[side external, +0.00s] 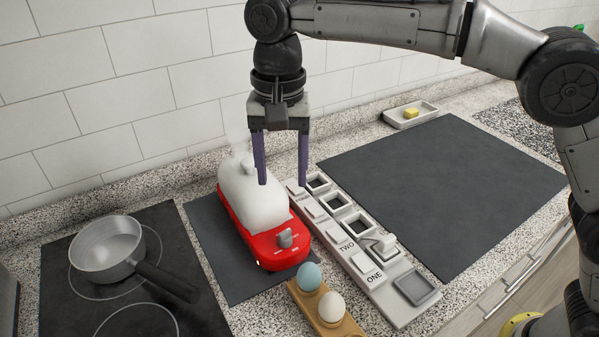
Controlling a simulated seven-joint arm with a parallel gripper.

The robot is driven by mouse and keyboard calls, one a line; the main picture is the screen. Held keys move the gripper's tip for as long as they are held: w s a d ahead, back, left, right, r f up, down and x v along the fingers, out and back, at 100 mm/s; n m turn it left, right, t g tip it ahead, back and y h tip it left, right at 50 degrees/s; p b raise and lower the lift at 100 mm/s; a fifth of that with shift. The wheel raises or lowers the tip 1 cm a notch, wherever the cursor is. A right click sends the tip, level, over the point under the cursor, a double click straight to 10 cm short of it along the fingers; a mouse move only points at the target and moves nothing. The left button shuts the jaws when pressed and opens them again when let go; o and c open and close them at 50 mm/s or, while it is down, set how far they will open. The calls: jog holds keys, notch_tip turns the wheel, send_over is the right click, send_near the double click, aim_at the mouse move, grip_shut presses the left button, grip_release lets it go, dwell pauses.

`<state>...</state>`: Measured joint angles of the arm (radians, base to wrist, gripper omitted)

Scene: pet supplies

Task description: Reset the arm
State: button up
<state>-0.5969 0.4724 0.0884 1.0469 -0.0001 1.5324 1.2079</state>
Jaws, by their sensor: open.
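My gripper (283,184) hangs down from the arm with its two purple fingers apart and nothing between them. In the picture its fingertips overlap the right edge of a red appliance with a white domed top (252,199) and the upper end of a grey panel. I cannot tell exactly how high the fingertips are above these things. The red appliance has a grey knob on its front, a small lit spot, and faint steam at its top.
A grey panel (345,262) with square recesses and labels such as ONE and TWO lies right of the appliance. A wooden holder (318,311) carries a blue egg (309,276) and a white egg (331,307). A pan (107,249) sits on the cooktop. The dark mat (445,185) is clear.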

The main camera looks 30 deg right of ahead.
jog(key=s+d+r+m+t, duration=0.1)
jog(key=d+r+m, duration=0.1)
jog(key=d+r, duration=0.65)
jog(key=s+d+r+t, duration=0.2)
jog(key=s+d+r, duration=0.1)
jog(key=s+d, duration=0.75)
jog(key=s+d+f+n+t, duration=0.1)
jog(key=s+d+f+n, duration=0.3)
jog(key=s+f, duration=0.2)
jog(key=s+d+f+n+t, duration=0.1)
jog(key=s+d+f+n, duration=0.4)
jog(key=s+f, duration=0.2)
jog(key=shift+s+f+t, duration=0.15)
jog(key=shift+f+t, duration=0.15)
jog(key=shift+f, duration=0.55)
